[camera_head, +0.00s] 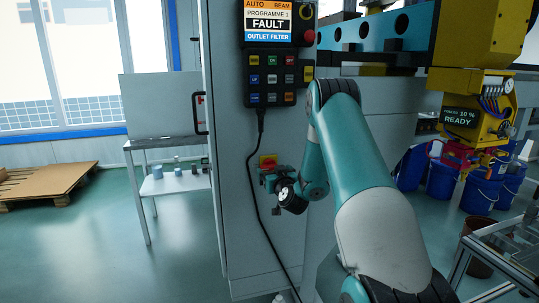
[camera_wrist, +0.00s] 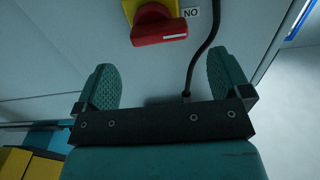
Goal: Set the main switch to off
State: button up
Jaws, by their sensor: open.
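The main switch (camera_head: 267,161) is a red handle on a yellow plate on the grey cabinet front, below the hanging control pendant. In the wrist view the red handle (camera_wrist: 160,32) lies roughly crosswise at the top, with a small white label (camera_wrist: 191,13) beside it that reads "NO", perhaps "ON" upside down. My gripper (camera_head: 268,180) is just below the switch in the head view. In the wrist view its two teal padded fingers (camera_wrist: 163,78) are wide apart with nothing between them. The handle is beyond the fingertips, apparently untouched.
A pendant (camera_head: 271,55) showing "FAULT" hangs above, and its black cable (camera_head: 258,190) runs down the cabinet close to the switch. The cable also shows in the wrist view (camera_wrist: 203,55). A door handle (camera_head: 199,113) is at left.

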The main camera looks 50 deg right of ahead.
aim_at(270, 167)
jog(key=shift+p+x, duration=1.5)
jog(key=shift+x, duration=1.7)
jog(key=c, duration=0.9)
